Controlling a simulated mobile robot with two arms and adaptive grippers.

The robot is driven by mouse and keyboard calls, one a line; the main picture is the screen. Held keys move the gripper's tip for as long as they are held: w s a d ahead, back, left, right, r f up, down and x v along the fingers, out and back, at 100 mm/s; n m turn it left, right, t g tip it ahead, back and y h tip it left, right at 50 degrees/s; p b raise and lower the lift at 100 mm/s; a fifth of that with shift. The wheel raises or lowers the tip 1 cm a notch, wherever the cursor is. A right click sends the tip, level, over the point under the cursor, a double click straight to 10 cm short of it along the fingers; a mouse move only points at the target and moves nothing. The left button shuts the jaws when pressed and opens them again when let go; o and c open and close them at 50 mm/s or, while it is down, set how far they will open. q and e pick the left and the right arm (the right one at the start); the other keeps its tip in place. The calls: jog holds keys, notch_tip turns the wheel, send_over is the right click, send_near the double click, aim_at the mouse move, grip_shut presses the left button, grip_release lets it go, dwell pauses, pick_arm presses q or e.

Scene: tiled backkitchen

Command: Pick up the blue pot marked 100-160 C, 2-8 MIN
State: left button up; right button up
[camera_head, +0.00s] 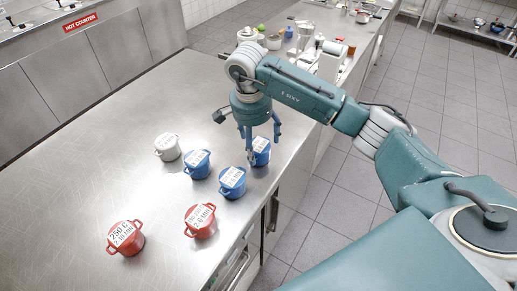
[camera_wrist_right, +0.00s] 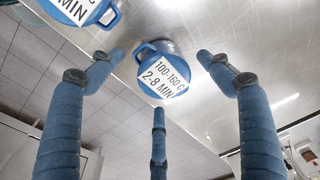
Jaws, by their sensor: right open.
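The blue pot marked 100-160 C, 2-8 MIN (camera_wrist_right: 160,72) stands upright on the steel counter in the right wrist view, its white label facing up. It lies beyond and between the spread fingers of my right gripper (camera_wrist_right: 160,80), with no contact visible. In the head view, my right gripper (camera_head: 260,138) hangs open and empty over the counter's right edge, above a blue pot (camera_head: 261,153) that appears to be the same one. A finger partly covers that pot, and its label is too small to read surely. My left gripper is out of view.
Two other blue pots (camera_head: 232,183) (camera_head: 198,165) stand close by, with a white pot (camera_head: 167,148) to the left and two red pots (camera_head: 125,239) (camera_head: 201,222) nearer. The steel counter (camera_head: 75,180) is bare at left. Tiled floor lies right of its edge.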

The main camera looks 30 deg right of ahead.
aim_at(258, 144)
jog(key=f, duration=0.1)
jog(key=f+p, duration=0.1)
jog(key=f, duration=0.1)
jog(key=shift+w+d+f+p, duration=0.25)
jog(key=shift+d+f+p, duration=0.05)
jog(key=shift+d+p, duration=0.1)
jog(key=shift+f, duration=0.5)
jog(key=c, duration=1.3)
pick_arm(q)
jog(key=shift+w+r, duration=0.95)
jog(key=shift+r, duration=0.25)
pick_arm(e)
jog(key=shift+w, duration=0.1)
jog(key=shift+c, duration=0.9)
